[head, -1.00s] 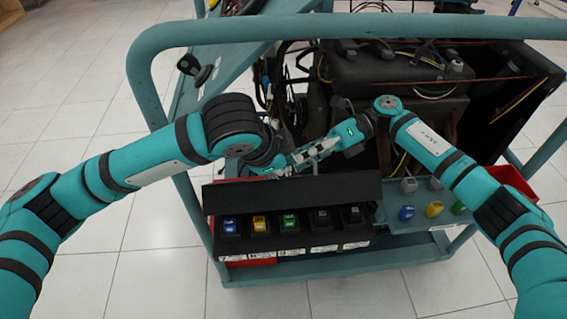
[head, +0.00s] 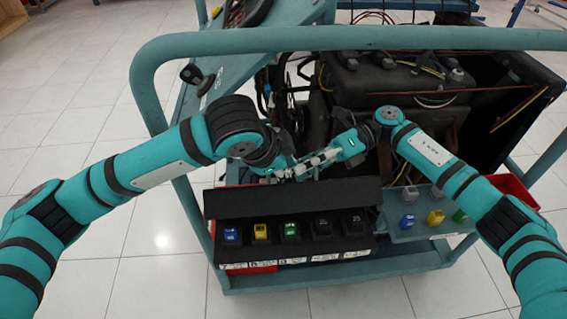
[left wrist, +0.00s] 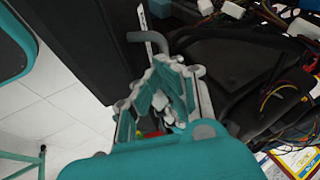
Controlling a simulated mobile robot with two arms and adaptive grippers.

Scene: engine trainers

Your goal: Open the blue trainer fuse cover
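The teal engine trainer (head: 349,39) fills the middle of the head view. On its front is a black fuse box with a row of blue, yellow, green and black blocks. A long black cover panel (head: 290,199) stands raised behind the row. My left gripper (head: 298,170) is just behind the panel's top edge; whether it touches is unclear. In the left wrist view its fingers (left wrist: 178,68) come close together near a grey bent rod (left wrist: 150,37), beside a large dark panel (left wrist: 75,45). My right gripper (head: 335,151) points at the left one; its fingertips are not clear.
The engine (head: 400,80) with loose wires lies right behind the grippers. A teal frame rail crosses above my arms. A side shelf (head: 415,226) with coloured blocks and a red bin (head: 515,190) are at the right. The tiled floor in front is clear.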

